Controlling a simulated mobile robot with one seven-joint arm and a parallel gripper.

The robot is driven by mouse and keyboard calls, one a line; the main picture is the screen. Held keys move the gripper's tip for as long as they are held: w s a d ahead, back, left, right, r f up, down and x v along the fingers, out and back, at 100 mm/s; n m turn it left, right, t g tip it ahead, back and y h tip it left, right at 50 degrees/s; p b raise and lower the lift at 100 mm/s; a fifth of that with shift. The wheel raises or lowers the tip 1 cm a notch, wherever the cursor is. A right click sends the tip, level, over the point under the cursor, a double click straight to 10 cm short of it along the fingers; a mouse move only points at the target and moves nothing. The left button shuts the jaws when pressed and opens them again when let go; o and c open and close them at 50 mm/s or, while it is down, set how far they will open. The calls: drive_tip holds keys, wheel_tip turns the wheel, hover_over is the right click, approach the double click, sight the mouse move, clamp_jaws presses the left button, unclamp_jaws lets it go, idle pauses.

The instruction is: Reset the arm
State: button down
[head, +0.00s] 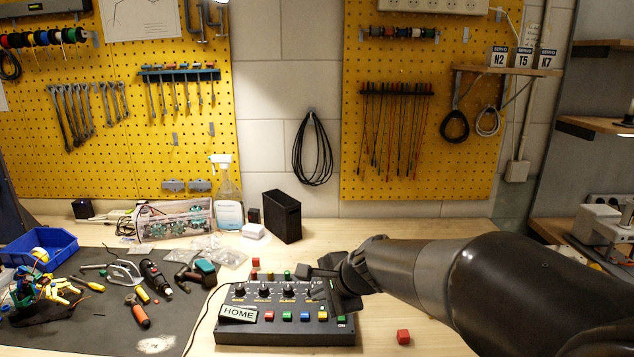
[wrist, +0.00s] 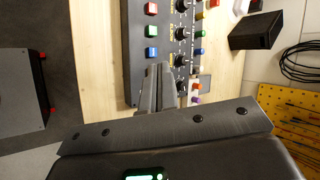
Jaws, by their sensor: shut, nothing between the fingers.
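A black control box (head: 285,338) stands on the bench in the head view, with a row of knobs and a row of coloured buttons. A HOME label (head: 238,313) is on its left front. In the wrist view, the box (wrist: 134,50) shows a red button (wrist: 151,8), a green button (wrist: 151,31), a blue button (wrist: 151,53) and black knobs (wrist: 180,33). My gripper (head: 304,270) is shut and empty over the right part of the box. Its fingertips (wrist: 160,68) appear just beside the blue button; contact cannot be told. My gripper hides part of the panel's right side.
A black bin (head: 282,216) and a spray bottle (head: 228,205) stand at the back. Tools crowd the dark mat (head: 190,322) to the left.

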drive_tip(key=s+d+r+n+h, duration=0.1)
drive_tip(key=s+d+n+h, duration=0.2)
drive_tip(key=s+d+n, duration=0.3)
drive_tip(key=s+d+r+n+h, duration=0.1)
drive_tip(key=s+d+n, duration=0.6)
drive_tip(key=s, duration=0.9)
drive_tip(key=shift+s+d+r+g+h, duration=0.3)
drive_tip(key=shift+s+d+g+h, duration=0.1)
drive_tip(key=shift+d+h, duration=0.45)
